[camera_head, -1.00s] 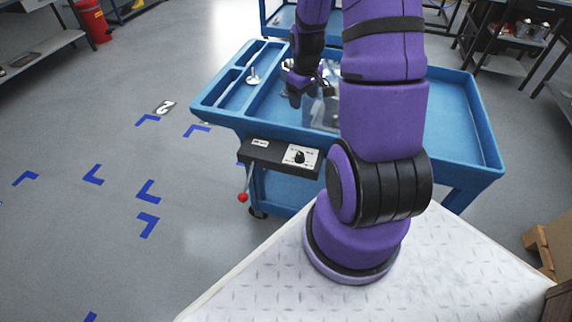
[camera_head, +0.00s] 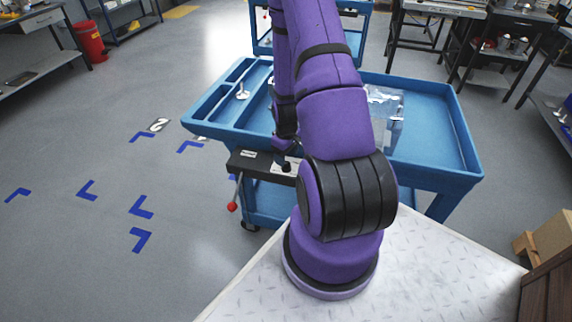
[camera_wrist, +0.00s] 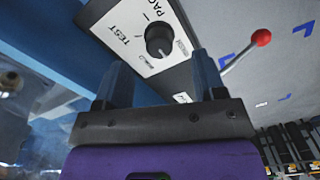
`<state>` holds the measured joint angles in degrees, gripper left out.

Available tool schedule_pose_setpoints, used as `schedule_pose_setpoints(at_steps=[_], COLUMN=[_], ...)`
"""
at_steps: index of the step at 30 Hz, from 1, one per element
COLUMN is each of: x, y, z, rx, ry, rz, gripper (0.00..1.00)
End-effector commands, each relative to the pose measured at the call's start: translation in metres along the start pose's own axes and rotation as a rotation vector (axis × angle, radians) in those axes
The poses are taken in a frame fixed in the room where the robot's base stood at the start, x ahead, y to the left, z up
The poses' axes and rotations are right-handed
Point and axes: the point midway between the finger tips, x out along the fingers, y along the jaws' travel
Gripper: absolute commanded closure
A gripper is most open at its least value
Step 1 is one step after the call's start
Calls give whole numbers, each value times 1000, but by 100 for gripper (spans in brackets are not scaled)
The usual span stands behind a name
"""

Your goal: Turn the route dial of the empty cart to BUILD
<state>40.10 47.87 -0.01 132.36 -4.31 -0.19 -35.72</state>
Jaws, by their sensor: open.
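A blue cart (camera_head: 455,135) stands in front of me. A black control box (camera_head: 243,163) on its near side carries a white dial plate, partly hidden by my arm in the head view. The wrist view shows the black round route dial (camera_wrist: 159,40) on the white plate (camera_wrist: 128,38), with TEST and part of PACK readable; smaller labels are blurred. I cannot tell which label its pointer marks. My gripper (camera_wrist: 160,78) is open and empty, its fingers pointing at the plate. The dial lies ahead, roughly between the fingertips, apparently untouched.
A lever with a red ball (camera_head: 232,206) sticks out beside the box, also right of the fingers in the wrist view (camera_wrist: 261,38). A clear or shiny block (camera_head: 385,112) and a small metal part (camera_head: 243,92) are in the cart. Another blue cart stands behind. Floor at left is open.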

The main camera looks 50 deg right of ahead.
Motion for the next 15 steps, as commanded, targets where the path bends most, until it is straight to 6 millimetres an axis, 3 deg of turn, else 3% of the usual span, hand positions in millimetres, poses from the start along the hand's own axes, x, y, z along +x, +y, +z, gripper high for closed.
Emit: schedule_pose_setpoints(at_steps=[6,15], x=[30,47], y=[0,0], z=[0,0], rx=[-2,-1], ry=[-2,0], rz=[-1,1], gripper=[36,36])
